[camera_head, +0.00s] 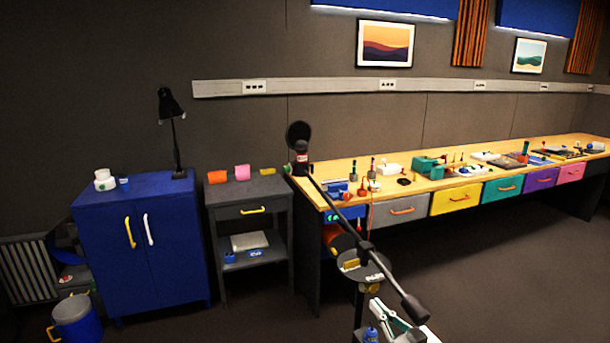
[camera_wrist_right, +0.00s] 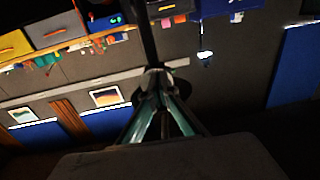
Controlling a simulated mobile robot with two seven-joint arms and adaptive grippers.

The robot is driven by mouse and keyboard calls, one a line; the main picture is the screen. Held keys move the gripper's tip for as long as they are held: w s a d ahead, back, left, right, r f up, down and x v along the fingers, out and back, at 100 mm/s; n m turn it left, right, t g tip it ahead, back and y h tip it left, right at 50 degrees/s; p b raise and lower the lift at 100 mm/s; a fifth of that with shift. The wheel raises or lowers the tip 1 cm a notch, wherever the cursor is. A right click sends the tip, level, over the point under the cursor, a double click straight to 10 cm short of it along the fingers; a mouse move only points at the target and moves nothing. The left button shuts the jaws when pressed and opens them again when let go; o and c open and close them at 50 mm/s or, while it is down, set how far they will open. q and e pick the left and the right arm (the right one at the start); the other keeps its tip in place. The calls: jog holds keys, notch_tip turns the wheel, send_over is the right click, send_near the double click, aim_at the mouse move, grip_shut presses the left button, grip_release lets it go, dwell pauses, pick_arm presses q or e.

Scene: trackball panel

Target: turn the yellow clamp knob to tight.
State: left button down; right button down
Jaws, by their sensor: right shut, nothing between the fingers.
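The yellow clamp knob (camera_head: 351,264) shows as a small yellow bar on a grey round plate (camera_head: 372,271), on the stand below the black boom (camera_head: 340,213). Whether it sits at tight cannot be read. My right gripper (camera_head: 378,303) is at the bottom of the head view, below and right of the knob, apart from it in the picture and empty. In the right wrist view my pale green fingers (camera_wrist_right: 156,80) come together beside a dark bar; the knob cannot be made out there. My left gripper is not in view.
The boom runs from a round black head (camera_head: 298,134) down to a black counterweight (camera_head: 414,307), close to my right gripper. A wooden bench (camera_head: 330,172) with coloured drawers stands behind. A grey side table (camera_head: 270,188) and blue cabinet (camera_head: 172,255) stand left. Floor at right is clear.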

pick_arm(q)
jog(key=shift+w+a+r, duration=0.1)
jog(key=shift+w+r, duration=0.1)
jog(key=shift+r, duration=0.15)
pick_arm(e)
jog(key=shift+x, duration=1.1)
jog(key=shift+r, duration=0.1)
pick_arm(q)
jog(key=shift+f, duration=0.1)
pick_arm(e)
jog(key=shift+r, duration=0.1)
